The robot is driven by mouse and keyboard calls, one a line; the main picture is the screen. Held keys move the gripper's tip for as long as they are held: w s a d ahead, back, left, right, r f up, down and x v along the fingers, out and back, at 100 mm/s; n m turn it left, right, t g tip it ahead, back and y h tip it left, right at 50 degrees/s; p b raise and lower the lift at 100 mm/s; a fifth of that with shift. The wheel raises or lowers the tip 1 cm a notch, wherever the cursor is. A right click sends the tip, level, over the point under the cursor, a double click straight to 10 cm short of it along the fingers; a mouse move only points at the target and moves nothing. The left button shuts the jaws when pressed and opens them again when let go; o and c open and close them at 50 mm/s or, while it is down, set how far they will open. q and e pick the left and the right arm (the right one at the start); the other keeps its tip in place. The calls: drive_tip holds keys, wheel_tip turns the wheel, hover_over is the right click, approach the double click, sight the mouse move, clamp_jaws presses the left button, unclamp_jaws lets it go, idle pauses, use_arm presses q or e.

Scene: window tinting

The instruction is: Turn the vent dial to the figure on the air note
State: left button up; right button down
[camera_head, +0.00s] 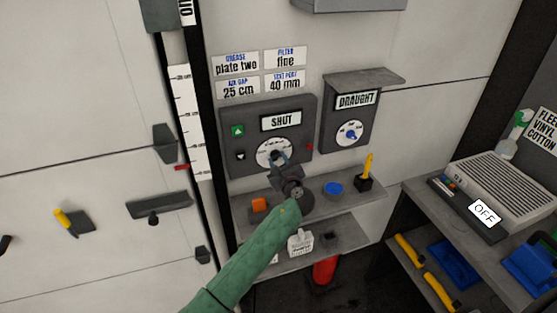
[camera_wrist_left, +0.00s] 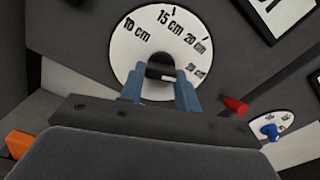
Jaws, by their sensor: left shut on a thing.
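The air gap note (camera_head: 238,90) on the wall reads 25 cm. The vent dial (camera_head: 272,153) is a white disc on a grey box under a SHUT sign (camera_head: 282,121). In the left wrist view the dial (camera_wrist_left: 130,55) shows 10 cm, 15 cm, 20 cm and a fourth, partly hidden figure at the lower right. My left gripper (camera_head: 277,158) reaches up from below, its blue fingers shut on the dark knob (camera_wrist_left: 160,67) at the disc's centre. A white mark shows on the knob, but where it points is unclear. My right gripper is not in view.
A red peg (camera_wrist_left: 236,106) sticks out right of the dial. The DRAUGHT box (camera_head: 345,115) with a blue-knobbed dial is further right. A shelf (camera_head: 322,203) below holds an orange block (camera_head: 259,205) and a blue bowl (camera_head: 333,188).

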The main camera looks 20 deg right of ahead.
use_arm(q)
drive_tip(key=shift+s+f, duration=0.1)
drive_tip(key=shift+f, duration=0.1)
drive_tip(key=o, duration=0.8)
drive_tip(key=shift+o, duration=0.9)
drive_tip(key=shift+r, duration=0.1)
drive_tip(key=s+b, duration=0.3)
drive_tip(key=s, duration=0.4)
drive_tip(key=shift+s+d+b, duration=0.15)
drive_tip(key=shift+s+b, duration=0.2)
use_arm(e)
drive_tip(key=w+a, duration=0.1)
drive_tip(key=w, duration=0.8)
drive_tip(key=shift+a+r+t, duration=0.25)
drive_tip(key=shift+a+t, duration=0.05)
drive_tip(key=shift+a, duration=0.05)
